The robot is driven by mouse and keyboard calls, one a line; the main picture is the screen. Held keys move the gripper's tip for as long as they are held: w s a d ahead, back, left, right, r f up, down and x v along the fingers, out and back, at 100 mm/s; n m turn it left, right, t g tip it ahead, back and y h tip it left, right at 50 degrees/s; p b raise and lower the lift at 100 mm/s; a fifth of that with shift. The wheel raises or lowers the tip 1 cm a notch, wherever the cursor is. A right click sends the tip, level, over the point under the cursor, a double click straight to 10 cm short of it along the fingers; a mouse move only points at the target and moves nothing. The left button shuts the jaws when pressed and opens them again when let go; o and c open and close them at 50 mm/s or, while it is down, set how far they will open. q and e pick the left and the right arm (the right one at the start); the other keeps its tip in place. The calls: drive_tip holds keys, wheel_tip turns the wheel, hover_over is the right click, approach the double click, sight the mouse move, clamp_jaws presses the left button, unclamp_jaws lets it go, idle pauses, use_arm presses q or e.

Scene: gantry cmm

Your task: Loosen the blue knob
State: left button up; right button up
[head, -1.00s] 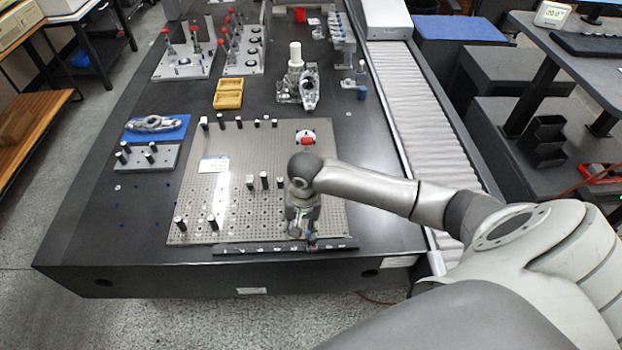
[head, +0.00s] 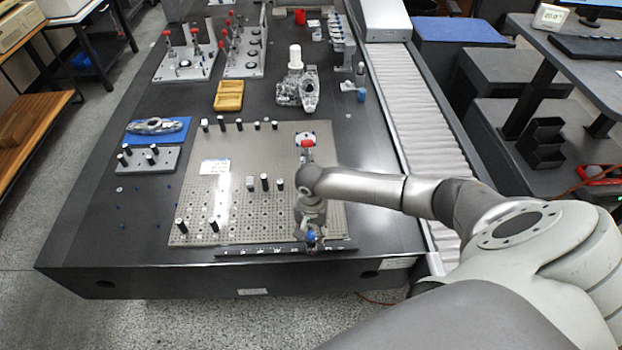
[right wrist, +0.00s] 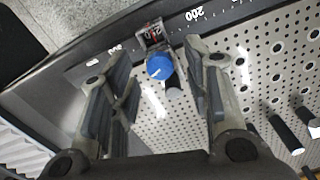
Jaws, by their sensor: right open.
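The blue knob (head: 310,236) sits at the front edge of the perforated plate, by the ruler strip. It also shows in the right wrist view (right wrist: 159,67), round and blue with a small white mark, on a small block with a red-digit counter (right wrist: 153,35). My right gripper (head: 311,225) is just above the knob in the head view. In the right wrist view its two fingers (right wrist: 157,75) are open, one on each side of the knob and apart from it. My left gripper is not in view.
The perforated plate (head: 230,200) carries several dark upright pins (head: 265,182). A red-topped part (head: 306,142) sits behind my right wrist. The ruler strip (head: 265,250) runs along the front edge.

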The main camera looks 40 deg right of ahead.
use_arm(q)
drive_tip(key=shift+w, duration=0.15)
use_arm(e)
drive_tip(key=shift+f, duration=0.3)
clamp_jaws()
drive_tip(key=shift+r+n+p, duration=0.15)
drive_tip(key=shift+n+p, duration=0.6)
drive_tip(key=shift+n, duration=0.15)
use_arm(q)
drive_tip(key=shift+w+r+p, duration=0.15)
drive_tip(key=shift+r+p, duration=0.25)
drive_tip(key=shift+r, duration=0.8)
use_arm(e)
drive_tip(key=shift+n, duration=1.4)
unclamp_jaws()
